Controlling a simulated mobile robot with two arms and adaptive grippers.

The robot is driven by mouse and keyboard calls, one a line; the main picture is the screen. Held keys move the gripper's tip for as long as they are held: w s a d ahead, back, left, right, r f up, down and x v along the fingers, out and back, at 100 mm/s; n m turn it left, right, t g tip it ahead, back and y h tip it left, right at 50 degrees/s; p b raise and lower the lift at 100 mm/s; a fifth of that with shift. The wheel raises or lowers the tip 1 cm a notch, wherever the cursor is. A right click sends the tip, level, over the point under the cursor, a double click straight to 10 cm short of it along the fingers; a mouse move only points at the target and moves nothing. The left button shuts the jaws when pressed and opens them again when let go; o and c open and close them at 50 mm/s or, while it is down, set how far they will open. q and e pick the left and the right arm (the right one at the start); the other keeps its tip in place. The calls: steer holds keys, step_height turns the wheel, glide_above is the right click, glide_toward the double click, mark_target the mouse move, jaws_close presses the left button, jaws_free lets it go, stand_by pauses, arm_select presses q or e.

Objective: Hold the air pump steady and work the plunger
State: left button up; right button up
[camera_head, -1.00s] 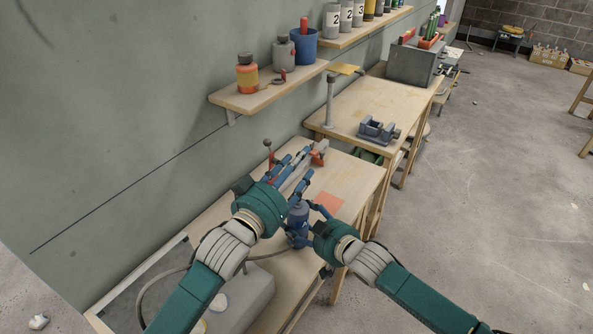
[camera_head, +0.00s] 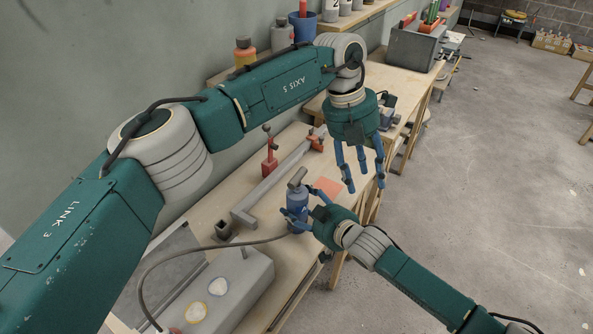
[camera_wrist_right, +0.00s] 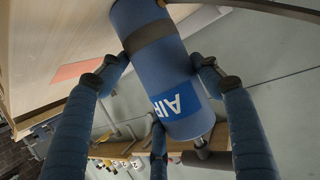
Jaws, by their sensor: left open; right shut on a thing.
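The air pump (camera_head: 297,207) is a blue cylinder with a grey band and a grey handle on top (camera_head: 297,179). It stands on the workbench, with a hose at its base. My right gripper (camera_head: 304,213) is shut on the pump's body from the right. In the right wrist view the pump (camera_wrist_right: 160,75) shows its "AIR" label between the blue fingers. My left gripper (camera_head: 362,180) is open and empty, pointing down, to the right of the pump's handle and apart from it in the picture.
A shelf with bottles is on the wall.

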mark_target(296, 175)
arm_select(q)
steer(key=w+a+r+n+t+y, duration=0.1)
steer(key=w+a+r+y, duration=0.2)
steer(key=a, duration=0.3)
steer(key=w+a+r+t+y, duration=0.1)
steer(key=w+a+r+y, duration=0.15)
steer(key=a, duration=0.35)
steer(key=x, duration=1.1)
steer(key=shift+s+a, duration=0.2)
steer(key=shift+a, duration=0.1)
jaws_close()
